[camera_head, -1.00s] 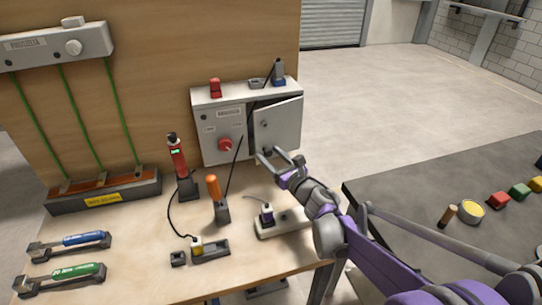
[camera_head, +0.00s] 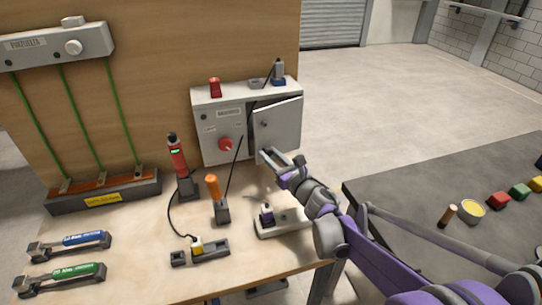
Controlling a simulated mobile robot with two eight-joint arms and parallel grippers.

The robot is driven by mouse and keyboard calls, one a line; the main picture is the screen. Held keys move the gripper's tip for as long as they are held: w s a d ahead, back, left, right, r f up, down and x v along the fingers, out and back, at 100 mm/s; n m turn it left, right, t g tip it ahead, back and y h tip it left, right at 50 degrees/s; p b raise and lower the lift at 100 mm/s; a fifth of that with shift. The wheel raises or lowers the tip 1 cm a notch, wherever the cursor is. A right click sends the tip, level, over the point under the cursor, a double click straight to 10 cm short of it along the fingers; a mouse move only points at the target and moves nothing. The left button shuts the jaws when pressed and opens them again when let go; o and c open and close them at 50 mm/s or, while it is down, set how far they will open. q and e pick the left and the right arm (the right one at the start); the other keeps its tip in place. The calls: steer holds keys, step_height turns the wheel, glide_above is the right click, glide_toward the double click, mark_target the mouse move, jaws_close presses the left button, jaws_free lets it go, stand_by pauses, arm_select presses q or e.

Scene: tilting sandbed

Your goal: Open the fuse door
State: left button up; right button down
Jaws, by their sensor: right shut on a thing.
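The fuse door (camera_head: 279,128) is a light grey panel on the right half of a grey cabinet (camera_head: 212,140) at the back of the wooden bench. It stands slightly ajar, with a dark gap along its left edge and a small dark knob on it. My right gripper (camera_head: 268,157) is at the door's lower left corner, shut on the door's edge as far as I can see. The exact contact is small and partly hidden by the fingers. My left gripper is not in view.
A red rotary switch (camera_head: 225,143) is on the cabinet's left half. A thin black rod leans past the door.

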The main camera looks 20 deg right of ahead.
steer(key=shift+d, duration=0.1)
stand_by(0.7)
steer(key=shift+s+d+n+g+y, duration=0.3)
steer(key=shift+s+d+n+y, duration=0.15)
steer(key=shift+y, duration=0.25)
steer(key=shift+s+d+n+y, duration=0.15)
steer(key=shift+s+n+y, duration=0.2)
steer(key=shift+y, duration=0.05)
steer(key=c, duration=0.6)
jaws_free()
steer(key=v, duration=1)
steer(key=shift+s+d+b, duration=0.15)
steer(key=shift+s+b, duration=0.15)
steer(key=shift+s, duration=0.1)
steer(key=shift+r, duration=0.15)
